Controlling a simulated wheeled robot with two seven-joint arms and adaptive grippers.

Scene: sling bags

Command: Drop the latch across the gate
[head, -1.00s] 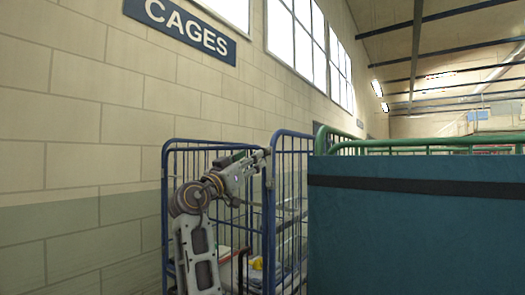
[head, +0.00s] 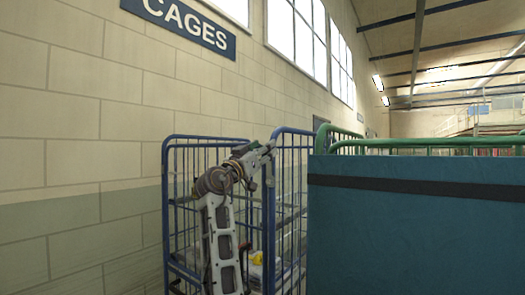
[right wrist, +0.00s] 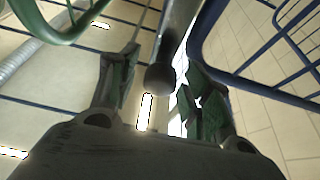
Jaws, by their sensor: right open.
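A blue wire cage (head: 168,200) stands by the wall in the head view, with a blue barred panel (head: 289,132) at its right side; I cannot tell which part is the gate. My right gripper (head: 267,150) is at the top of the near blue post, its fingers too small to read there. In the right wrist view the right gripper (right wrist: 162,60) is open, its fingers on either side of a grey bar with a rounded dark end (right wrist: 160,78), which looks like the latch. I cannot tell whether the fingers touch it. My left gripper is out of view.
A green-railed cage (head: 430,141) and a large teal panel (head: 415,235) with a dark band fill the right of the head view. Green tube (right wrist: 58,35) and blue tube (right wrist: 260,88) flank the gripper. A pale block wall (head: 80,130) bounds the left.

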